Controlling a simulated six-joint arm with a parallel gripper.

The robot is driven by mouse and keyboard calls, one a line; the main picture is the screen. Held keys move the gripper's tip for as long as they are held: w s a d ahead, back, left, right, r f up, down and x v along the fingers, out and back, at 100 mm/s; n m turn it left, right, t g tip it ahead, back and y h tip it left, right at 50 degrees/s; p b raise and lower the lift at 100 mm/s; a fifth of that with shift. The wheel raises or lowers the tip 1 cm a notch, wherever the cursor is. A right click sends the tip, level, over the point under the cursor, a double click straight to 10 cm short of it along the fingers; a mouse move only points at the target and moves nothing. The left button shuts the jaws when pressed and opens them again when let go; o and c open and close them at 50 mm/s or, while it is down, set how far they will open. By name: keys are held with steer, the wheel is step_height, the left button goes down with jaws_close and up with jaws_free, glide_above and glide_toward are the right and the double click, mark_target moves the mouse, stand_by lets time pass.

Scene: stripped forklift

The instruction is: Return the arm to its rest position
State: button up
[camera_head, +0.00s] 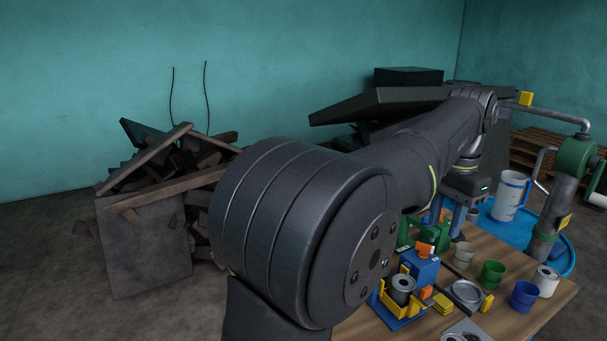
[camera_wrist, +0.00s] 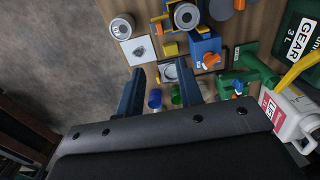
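My gripper (camera_wrist: 159,75) shows at the bottom of the wrist view. Its two dark fingers are spread apart, with nothing held between them. Past the fingers, the wooden workbench and its parts lie at a distance below.
A debris pile (camera_head: 145,240) stands at left. A white jug (camera_wrist: 290,115) shows at right in the wrist view.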

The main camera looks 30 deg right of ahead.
mark_target(426, 287)
steer(key=shift+f, duration=0.1)
step_height(426, 287, down, 17)
steer(key=shift+f, duration=0.2)
steer(key=shift+w, duration=0.2)
steer(key=o, duration=1.2)
steer(key=shift+o, duration=1.3)
steer(key=shift+r, duration=0.25)
steer(key=shift+s+r, duration=0.1)
steer(key=shift+r, duration=3.35)
steer(key=shift+r, duration=0.1)
step_height(426, 287, up, 10)
